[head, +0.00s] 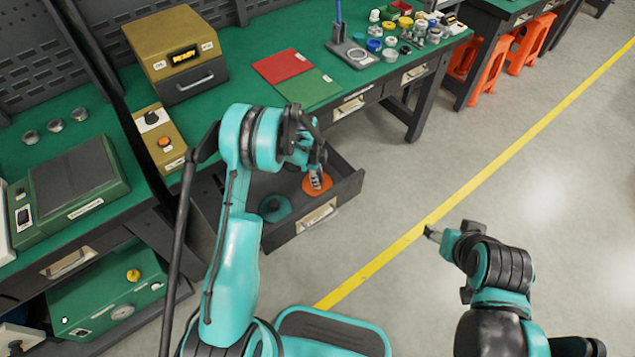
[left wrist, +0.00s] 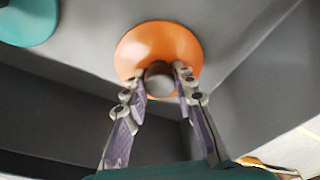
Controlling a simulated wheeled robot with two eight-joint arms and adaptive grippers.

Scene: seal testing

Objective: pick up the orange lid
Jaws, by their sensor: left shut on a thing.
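The orange lid (head: 318,186) is a round disc in the open drawer (head: 335,207), near the drawer's right side. In the left wrist view the orange lid (left wrist: 158,45) has a dark, grey-topped knob (left wrist: 160,82) at its centre. My left gripper (head: 316,178) reaches down into the drawer, and its two fingers (left wrist: 161,84) are shut on the knob from both sides. Whether the lid touches the drawer floor is hard to tell. My right gripper (head: 432,234) is far off to the right over the floor; its finger state is too small to tell.
A teal lid (head: 275,208) lies in the same drawer to the left. The drawer's walls surround my left gripper closely. The green workbench (head: 235,105) above holds a brown box (head: 175,52), a red and green mat (head: 297,78) and several small parts. The floor at right is clear.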

